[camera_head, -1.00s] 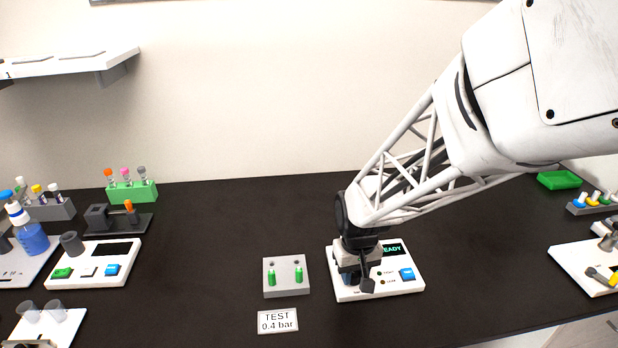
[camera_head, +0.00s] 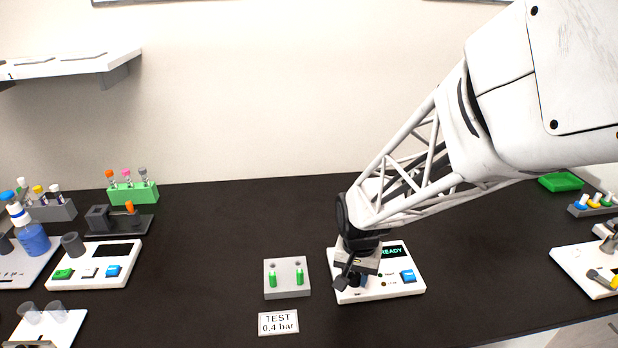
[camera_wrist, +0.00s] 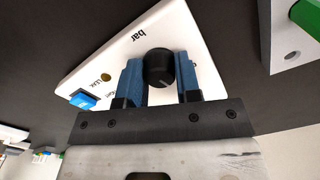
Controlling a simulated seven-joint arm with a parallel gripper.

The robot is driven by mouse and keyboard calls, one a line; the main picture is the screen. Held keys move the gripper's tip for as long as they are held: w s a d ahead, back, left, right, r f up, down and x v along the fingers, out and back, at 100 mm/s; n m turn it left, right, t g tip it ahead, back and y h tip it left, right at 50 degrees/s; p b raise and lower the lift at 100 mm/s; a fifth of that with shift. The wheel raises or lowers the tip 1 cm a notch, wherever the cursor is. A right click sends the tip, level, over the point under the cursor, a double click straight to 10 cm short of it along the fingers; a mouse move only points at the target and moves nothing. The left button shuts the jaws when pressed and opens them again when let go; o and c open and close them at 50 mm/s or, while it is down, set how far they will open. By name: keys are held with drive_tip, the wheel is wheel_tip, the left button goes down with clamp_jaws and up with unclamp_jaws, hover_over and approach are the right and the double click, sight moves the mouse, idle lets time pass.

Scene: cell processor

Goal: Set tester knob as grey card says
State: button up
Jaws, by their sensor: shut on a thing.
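The tester (camera_head: 405,289) is a white box on the black bench with a lit READY screen (camera_head: 392,251) and a blue button (camera_head: 408,276). Its black knob (camera_wrist: 159,66) shows in the wrist view between the blue fingers of my gripper (camera_wrist: 162,80), near the word "bar". My gripper, over the tester's left part in the head view (camera_head: 354,279), is shut on the knob. The knob's pointer setting and most of its scale are hidden or unreadable. The grey card (camera_head: 278,322) lies in front and reads "TEST 0.4 bar".
A grey block (camera_head: 287,291) with two green pieces stands left of the tester. Another white device (camera_head: 95,272) and racks of vials (camera_head: 131,191) stand farther left. A green tray (camera_head: 560,182) lies at the back right. The bench between the left devices and the grey block is clear.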

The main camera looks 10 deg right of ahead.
sight(355, 275)
drive_tip(key=shift+m, duration=0.9)
drive_tip(key=o, duration=0.9)
drive_tip(key=shift+r, duration=0.1)
drive_tip(key=shift+r, duration=3.85)
